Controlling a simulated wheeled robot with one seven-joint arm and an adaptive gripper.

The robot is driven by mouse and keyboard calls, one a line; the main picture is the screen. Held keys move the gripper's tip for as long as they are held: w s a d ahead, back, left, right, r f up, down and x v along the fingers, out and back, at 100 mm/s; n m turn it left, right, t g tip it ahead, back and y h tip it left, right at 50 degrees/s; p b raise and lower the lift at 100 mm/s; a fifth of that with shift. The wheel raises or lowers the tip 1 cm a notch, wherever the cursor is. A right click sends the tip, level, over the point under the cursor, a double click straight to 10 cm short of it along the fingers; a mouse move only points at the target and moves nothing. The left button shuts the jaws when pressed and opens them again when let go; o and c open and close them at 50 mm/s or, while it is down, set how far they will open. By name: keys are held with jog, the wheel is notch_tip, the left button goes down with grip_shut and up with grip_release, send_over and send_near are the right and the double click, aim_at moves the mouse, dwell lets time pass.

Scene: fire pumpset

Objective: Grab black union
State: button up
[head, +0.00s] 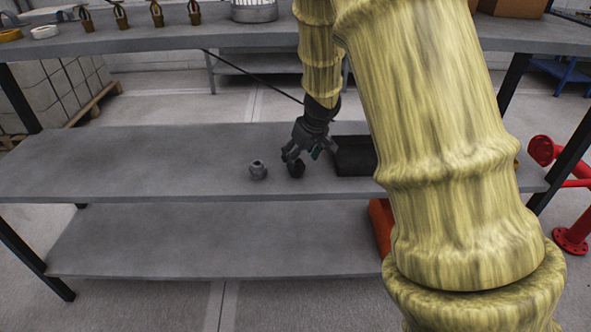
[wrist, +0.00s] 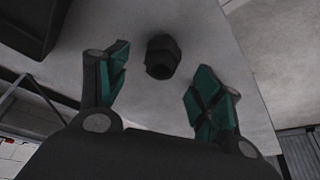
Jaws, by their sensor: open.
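A small black union (head: 297,169) stands on the middle grey shelf (head: 130,165), just below my gripper (head: 308,150). In the wrist view the black union (wrist: 162,56) shows between and slightly beyond the two green-padded fingertips (wrist: 158,68). The fingers are spread apart with a gap on both sides of it, and nothing is held. In the head view my gripper partly overlaps the black union, so its upper side is hard to see.
A black bin (head: 355,157) sits close on the right and shows at the wrist view's upper left (wrist: 28,22). The shelf's left half is clear. An upper shelf (head: 150,40) lies above.

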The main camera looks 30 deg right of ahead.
aim_at(297, 162)
jog(key=shift+x, duration=2.85)
jog(key=shift+a, duration=0.1)
jog(key=c, duration=1.3)
jog(key=shift+c, duration=0.5)
jog(key=shift+r, duration=0.15)
